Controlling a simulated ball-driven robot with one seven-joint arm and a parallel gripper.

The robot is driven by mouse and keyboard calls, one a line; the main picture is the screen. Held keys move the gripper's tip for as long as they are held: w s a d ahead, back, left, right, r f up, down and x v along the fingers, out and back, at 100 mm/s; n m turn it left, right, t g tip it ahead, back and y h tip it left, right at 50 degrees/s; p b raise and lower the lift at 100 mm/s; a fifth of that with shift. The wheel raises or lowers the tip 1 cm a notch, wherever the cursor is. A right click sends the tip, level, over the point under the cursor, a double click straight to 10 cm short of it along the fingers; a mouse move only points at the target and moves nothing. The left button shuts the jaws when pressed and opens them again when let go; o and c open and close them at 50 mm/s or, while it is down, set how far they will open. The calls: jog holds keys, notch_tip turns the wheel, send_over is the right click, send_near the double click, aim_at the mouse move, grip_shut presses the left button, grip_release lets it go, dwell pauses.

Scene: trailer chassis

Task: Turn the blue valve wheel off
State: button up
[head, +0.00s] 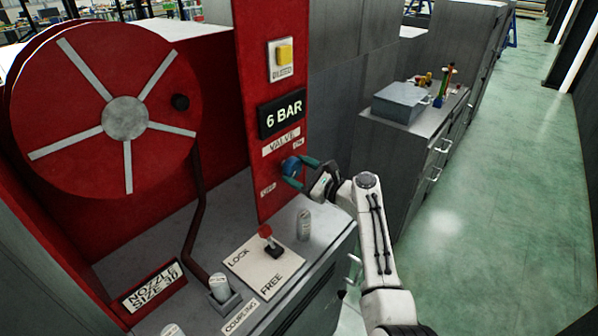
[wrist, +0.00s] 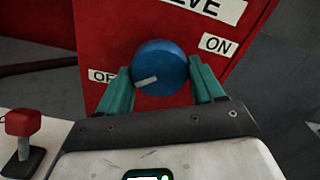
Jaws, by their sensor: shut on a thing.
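The blue valve wheel (head: 291,167) is mounted on the red panel under the VALVE label, between the OFF and ON labels. In the wrist view the blue wheel (wrist: 159,62) is round with a pale pointer mark at its lower left, toward the OFF label (wrist: 101,76). The ON label (wrist: 219,45) is at its upper right. My gripper (head: 303,174) reaches the wheel from the right. In the wrist view its two teal fingers (wrist: 161,84) sit on either side of the wheel, shut on it. The wheel's far side is hidden.
A red-knobbed lever (head: 266,232) on a LOCK/FREE plate and a grey cylinder (head: 304,225) stand on the bench below. A large red reel (head: 100,150) is at left. A grey box (head: 400,101) sits on a cabinet at right. The green floor is clear at right.

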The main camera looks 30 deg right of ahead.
jog(key=shift+f, duration=0.15)
jog(key=o, duration=1)
jog(key=shift+o, duration=0.2)
jog(key=shift+s, duration=0.1)
jog(key=b+v, duration=0.1)
jog(key=v, duration=0.9)
jog(key=shift+s+d+b, duration=0.2)
jog(key=shift+s+b, duration=0.1)
jog(key=shift+b, duration=0.1)
